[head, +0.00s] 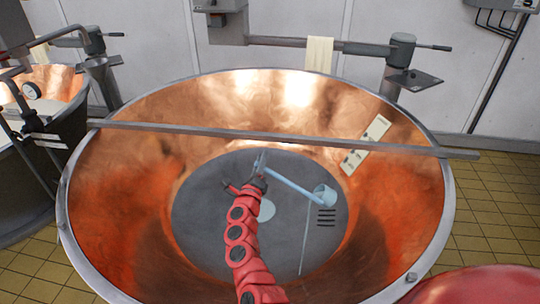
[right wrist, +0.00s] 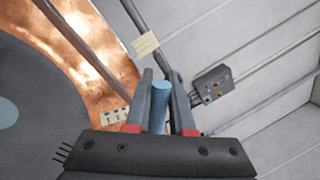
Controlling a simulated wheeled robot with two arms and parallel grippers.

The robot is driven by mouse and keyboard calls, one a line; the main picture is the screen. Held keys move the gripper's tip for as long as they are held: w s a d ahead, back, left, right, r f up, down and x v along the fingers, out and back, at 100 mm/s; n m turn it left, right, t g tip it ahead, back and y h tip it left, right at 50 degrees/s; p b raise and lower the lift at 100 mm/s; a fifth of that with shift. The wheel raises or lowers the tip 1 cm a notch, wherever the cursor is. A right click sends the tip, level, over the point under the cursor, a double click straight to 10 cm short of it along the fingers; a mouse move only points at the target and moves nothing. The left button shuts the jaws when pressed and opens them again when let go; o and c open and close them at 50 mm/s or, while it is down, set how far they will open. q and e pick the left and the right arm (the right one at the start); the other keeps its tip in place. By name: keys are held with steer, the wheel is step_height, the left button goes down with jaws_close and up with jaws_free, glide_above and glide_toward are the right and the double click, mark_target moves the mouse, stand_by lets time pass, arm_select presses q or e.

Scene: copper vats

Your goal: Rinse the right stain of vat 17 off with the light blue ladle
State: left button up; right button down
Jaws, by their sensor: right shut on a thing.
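The copper vat (head: 120,185) fills the middle of the head view, with a grey round bottom. My right gripper (head: 259,170) is over the inside of the vat, shut on the handle of the light blue ladle (head: 290,183). The ladle's cup (head: 325,194) points to the right, over the grey bottom. In the right wrist view the blue handle end (right wrist: 160,98) sits between the fingers of my right gripper (right wrist: 161,90). I cannot clearly pick out the right stain; the copper has several darker patches and reflections. No number shows legibly. My left gripper is out of view.
A grey bar (head: 250,133) spans the vat above the gripper. A pale strip with dark marks (head: 365,145) is on the right wall. A pale cloth (head: 318,55) hangs from a pipe behind. Another vat (head: 45,105) stands at left. Yellow tiled floor (head: 490,215) shows at right.

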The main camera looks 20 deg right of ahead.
steer(key=w+a+f+n+t+y+b, duration=0.1)
steer(key=a+f+n+b, duration=0.2)
steer(key=f+n+b, duration=0.2)
steer(key=w+a+f+n+t+y+b, duration=0.1)
steer(key=f+n+b, duration=0.4)
steer(key=f, duration=0.7)
steer(key=shift+w+a+n+y, duration=0.3)
steer(key=shift+w+a, duration=0.4)
steer(key=shift+a, duration=0.55)
